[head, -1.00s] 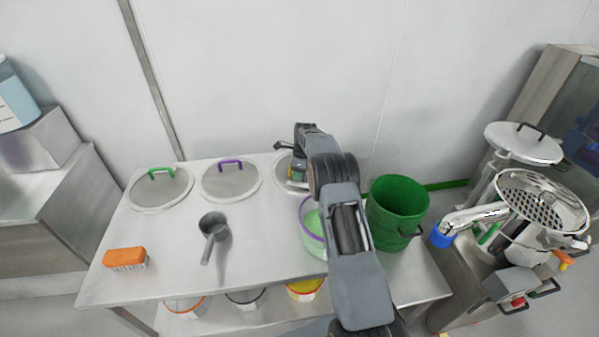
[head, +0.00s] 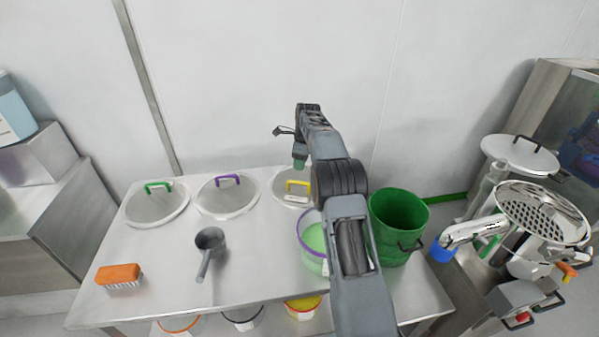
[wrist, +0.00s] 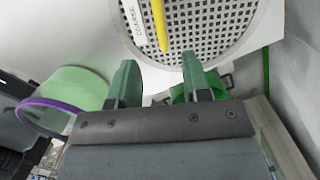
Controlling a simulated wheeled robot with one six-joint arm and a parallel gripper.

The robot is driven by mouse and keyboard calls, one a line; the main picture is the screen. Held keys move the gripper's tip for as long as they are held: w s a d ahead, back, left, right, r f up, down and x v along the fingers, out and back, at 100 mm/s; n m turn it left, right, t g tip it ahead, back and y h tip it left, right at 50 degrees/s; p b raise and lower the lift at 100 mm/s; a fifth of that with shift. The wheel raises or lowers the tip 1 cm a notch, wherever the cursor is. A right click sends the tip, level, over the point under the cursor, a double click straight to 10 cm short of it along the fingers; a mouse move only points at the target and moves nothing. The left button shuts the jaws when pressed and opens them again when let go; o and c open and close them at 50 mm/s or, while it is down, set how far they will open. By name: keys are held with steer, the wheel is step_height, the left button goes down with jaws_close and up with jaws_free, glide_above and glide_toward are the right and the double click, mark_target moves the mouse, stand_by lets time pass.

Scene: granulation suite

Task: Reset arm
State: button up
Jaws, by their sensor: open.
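My arm reaches out over the steel table (head: 150,265), with my gripper (head: 300,163) in the air above the back of it. In the wrist view my gripper (wrist: 163,85) is open, its two green fingers apart with nothing between them. A round lid with a yellow handle (head: 297,184) lies on the table below my gripper. In the wrist view this lid (wrist: 215,30) shows beyond the fingertips, with a grid pattern and a white label. My arm partly hides the lid in the head view.
A purple-rimmed tub (head: 312,240) and a green bucket (head: 398,222) stand beside my arm. Lids with green (head: 157,205) and purple (head: 227,197) handles, a scoop (head: 210,242) and an orange brush (head: 119,275) lie to the left. A cart with a perforated steel bowl (head: 543,215) stands at right.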

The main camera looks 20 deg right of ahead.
steer(key=shift+s+d+r, duration=0.1)
steer(key=shift+r, duration=0.75)
steer(key=f+n, duration=0.2)
steer(key=n, duration=0.1)
steer(key=f+n, duration=0.1)
steer(key=n, duration=0.1)
steer(key=shift+s+f, duration=0.3)
steer(key=s+a+r+n+t, duration=0.1)
steer(key=s+a+n, duration=0.3)
steer(key=s, duration=0.7)
steer(key=s+a+r+n+t, duration=0.1)
steer(key=s+a+r+n, duration=0.3)
steer(key=s+n, duration=0.5)
steer(key=s+a+r+n+t+h, duration=0.1)
steer(key=s+a+r+n, duration=0.2)
steer(key=s, duration=1.2)
steer(key=a+n, duration=0.1)
steer(key=n, duration=0.2)
steer(key=shift+s+a+r+n, duration=0.15)
steer(key=shift+a+r+n, duration=0.05)
steer(key=shift+a+n, duration=0.2)
